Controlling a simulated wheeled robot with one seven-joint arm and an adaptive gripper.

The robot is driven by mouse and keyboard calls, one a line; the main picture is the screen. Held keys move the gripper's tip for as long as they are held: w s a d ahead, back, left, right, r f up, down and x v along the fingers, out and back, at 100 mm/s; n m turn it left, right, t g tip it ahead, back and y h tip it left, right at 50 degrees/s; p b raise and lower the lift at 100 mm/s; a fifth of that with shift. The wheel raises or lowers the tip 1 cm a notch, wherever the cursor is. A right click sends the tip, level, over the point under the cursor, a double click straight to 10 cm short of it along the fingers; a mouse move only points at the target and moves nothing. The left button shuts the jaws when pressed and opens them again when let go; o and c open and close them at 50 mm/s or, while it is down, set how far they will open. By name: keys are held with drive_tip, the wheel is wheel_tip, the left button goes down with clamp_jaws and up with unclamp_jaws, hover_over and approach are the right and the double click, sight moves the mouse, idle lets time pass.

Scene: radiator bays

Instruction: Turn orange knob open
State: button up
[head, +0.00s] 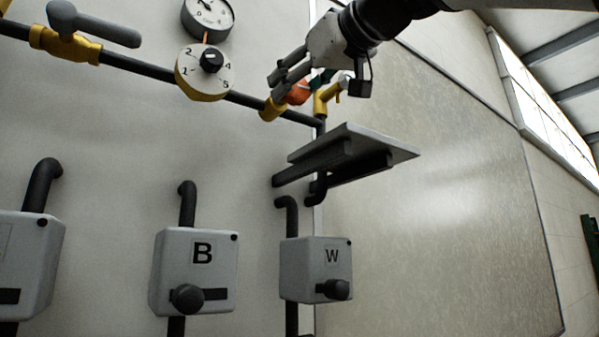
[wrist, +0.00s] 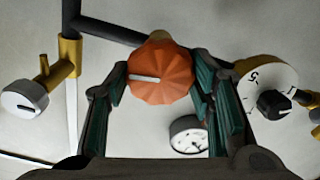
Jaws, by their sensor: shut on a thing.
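The orange knob (wrist: 161,73) is round and ribbed, with a white line on its face pointing to the left in the wrist view. It sits on a brass fitting on the dark pipe. In the head view the orange knob (head: 298,92) is partly hidden behind my gripper (head: 285,77). In the wrist view my gripper (wrist: 160,85) has its teal-padded fingers on both sides of the knob, shut on it.
A numbered dial (head: 203,72) and a gauge (head: 208,16) are left of the knob. A brass tap with a white cap (head: 330,95) is close on its right. A grey shelf (head: 355,145) juts out below. Boxes marked B (head: 195,270) and W (head: 316,268) hang lower.

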drive_tip(key=n, duration=0.4)
drive_tip(key=shift+w+f+n+b, duration=0.1)
drive_tip(key=shift+f+n+b, duration=0.1)
drive_tip(key=shift+n+b, duration=0.15)
drive_tip(key=n, duration=0.3)
drive_tip(key=shift+a+n+b, duration=0.1)
drive_tip(key=shift+n+b, duration=0.25)
drive_tip(key=n, duration=0.3)
drive_tip(key=n+b, duration=0.1)
drive_tip(key=n, duration=0.3)
drive_tip(key=shift+n, duration=0.3)
drive_tip(key=o, duration=1.2)
drive_tip(key=shift+c, duration=0.2)
